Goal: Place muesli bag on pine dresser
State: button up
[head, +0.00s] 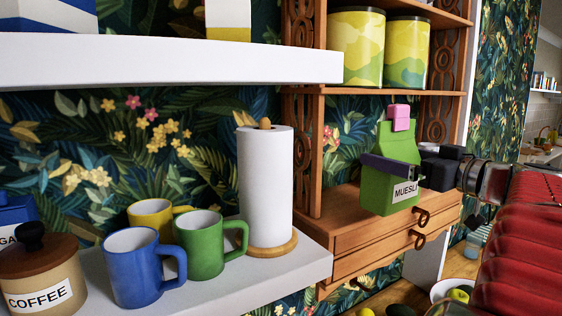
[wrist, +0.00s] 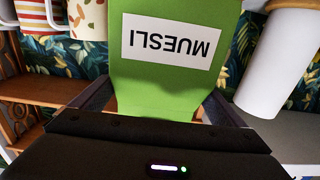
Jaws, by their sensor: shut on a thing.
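The muesli bag (head: 388,170) is green with a white MUESLI label and a pink clip on top. My gripper (head: 392,166) is shut on it from the right, with a dark finger across its front. In the wrist view the bag (wrist: 165,80) fills the middle, its label upside down, between my gripper's fingers (wrist: 155,115). The pine dresser (head: 345,220) is the wooden unit with drawers and open shelves. The bag is upright at the dresser's lower shelf, above the drawers. I cannot tell whether its base touches the wood.
Two yellow-green tins (head: 356,48) stand on the dresser shelf above. A paper towel roll (head: 265,185) stands left of the dresser on a white shelf (head: 230,285), beside blue (head: 130,270), green and yellow mugs. A coffee jar (head: 40,270) is at far left.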

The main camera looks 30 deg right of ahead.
jog(key=w, duration=1.3)
jog(key=shift+w+a, duration=0.2)
jog(key=shift+f, duration=1.7)
jog(key=shift+f, duration=0.1)
jog(key=o, duration=1.1)
jog(key=shift+f, duration=0.1)
jog(key=shift+s, duration=0.1)
jog(key=s, duration=1.2)
jog(key=shift+d, duration=0.2)
jog(key=shift+w, duration=0.1)
